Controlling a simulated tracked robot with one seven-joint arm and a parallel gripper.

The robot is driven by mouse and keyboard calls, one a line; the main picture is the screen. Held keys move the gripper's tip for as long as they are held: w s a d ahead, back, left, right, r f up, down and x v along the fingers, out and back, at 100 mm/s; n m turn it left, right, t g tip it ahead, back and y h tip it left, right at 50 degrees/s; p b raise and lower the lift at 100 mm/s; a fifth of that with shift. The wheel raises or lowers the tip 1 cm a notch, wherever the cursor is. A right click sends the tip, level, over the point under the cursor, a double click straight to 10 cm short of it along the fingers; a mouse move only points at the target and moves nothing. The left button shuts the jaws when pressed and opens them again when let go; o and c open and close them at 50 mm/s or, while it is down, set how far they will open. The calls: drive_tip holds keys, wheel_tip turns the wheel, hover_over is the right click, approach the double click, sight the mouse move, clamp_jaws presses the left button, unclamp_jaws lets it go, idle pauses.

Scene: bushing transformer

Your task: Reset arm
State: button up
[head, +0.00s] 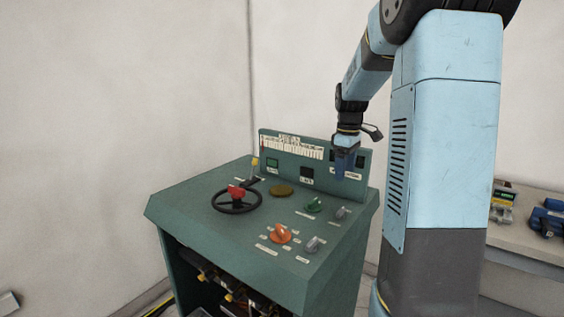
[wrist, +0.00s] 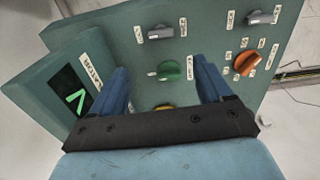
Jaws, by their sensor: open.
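My light blue arm reaches from the right of the head view over the back of a green control console (head: 180,205). My gripper (head: 345,168) hangs in front of the console's upright back panel (head: 270,158). In the wrist view my gripper (wrist: 163,85) shows two blue fingers spread apart with nothing held between them. A green knob (wrist: 170,70) shows between and beyond the fingers. A yellow round part (wrist: 164,107) is partly hidden behind the gripper's dark palm.
The console top holds a black handwheel with a red centre (head: 237,200), an orange knob (head: 281,234), a green knob (head: 314,205) and grey knobs (head: 314,245). A side table (head: 520,240) with blue and grey items stands at the right. Pale walls stand behind.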

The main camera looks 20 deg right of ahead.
drive_tip(key=s+a+r+m+t, duration=0.2)
drive_tip(key=s+a, duration=0.6)
drive_tip(key=s, duration=0.5)
drive_tip(key=s+a+r+m+t, duration=0.3)
drive_tip(key=s+a, duration=0.6)
drive_tip(key=s, duration=0.4)
drive_tip(key=r+m, duration=0.1)
drive_tip(key=m, duration=0.1)
drive_tip(key=shift+s+a+r+m+t, duration=0.3)
drive_tip(key=shift+s+r+m, duration=0.05)
drive_tip(key=shift+m, duration=0.05)
